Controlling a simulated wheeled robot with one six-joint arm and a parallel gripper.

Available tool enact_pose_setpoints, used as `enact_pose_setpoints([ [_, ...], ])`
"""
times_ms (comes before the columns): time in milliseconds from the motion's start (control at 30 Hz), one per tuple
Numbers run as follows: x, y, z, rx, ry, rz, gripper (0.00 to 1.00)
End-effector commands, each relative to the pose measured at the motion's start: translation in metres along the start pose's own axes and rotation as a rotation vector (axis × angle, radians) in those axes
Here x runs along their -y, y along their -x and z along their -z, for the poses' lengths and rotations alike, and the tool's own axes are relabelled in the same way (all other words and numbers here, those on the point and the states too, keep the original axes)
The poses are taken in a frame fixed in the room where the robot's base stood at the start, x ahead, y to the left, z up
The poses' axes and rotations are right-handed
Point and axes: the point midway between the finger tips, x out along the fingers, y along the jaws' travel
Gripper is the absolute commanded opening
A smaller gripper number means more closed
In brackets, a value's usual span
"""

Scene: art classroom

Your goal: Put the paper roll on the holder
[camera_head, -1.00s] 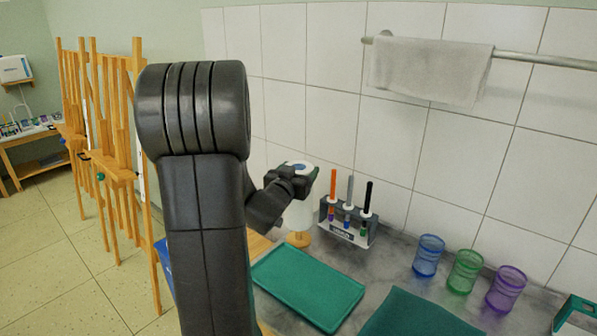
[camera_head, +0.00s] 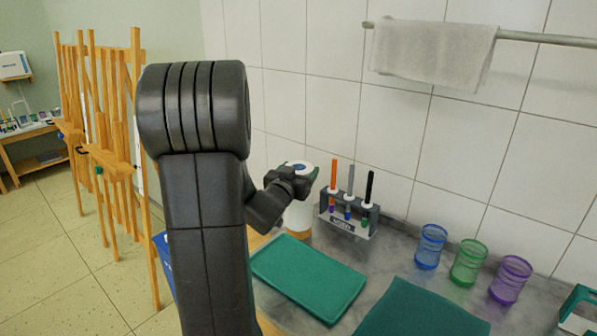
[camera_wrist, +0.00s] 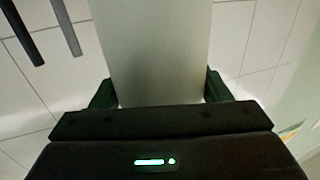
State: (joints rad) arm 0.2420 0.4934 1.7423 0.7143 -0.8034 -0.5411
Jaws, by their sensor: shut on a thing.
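The white paper roll (camera_head: 299,216) is upright, with a bluish round mark at the centre of its top. My gripper (camera_head: 299,180) is shut on it near the top. The holder's wooden base (camera_head: 299,235) shows just under the roll; its post is not visible, and the roll seems to be around it. I cannot tell whether the roll touches the base. In the wrist view the roll (camera_wrist: 150,50) stands between the two fingers of my gripper (camera_wrist: 160,92).
A rack of markers (camera_head: 348,212) stands close to the right of the roll. A green tray (camera_head: 307,279) lies in front. Blue (camera_head: 430,246), green (camera_head: 468,262) and purple (camera_head: 510,279) cups stand further right. A towel (camera_head: 432,52) hangs on a wall rail.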

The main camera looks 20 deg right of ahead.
Motion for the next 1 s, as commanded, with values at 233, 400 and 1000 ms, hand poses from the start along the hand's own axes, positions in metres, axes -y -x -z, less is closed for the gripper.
enact_pose_setpoints([
  [233, 0.0, 0.0, -0.01, -0.001, 0.0, 0.0, 0.32],
  [400, 0.0, 0.0, -0.016, -0.001, 0.0, 0.0, 0.32],
  [1000, 0.0, 0.0, -0.021, -0.001, 0.0, 0.0, 0.8],
])
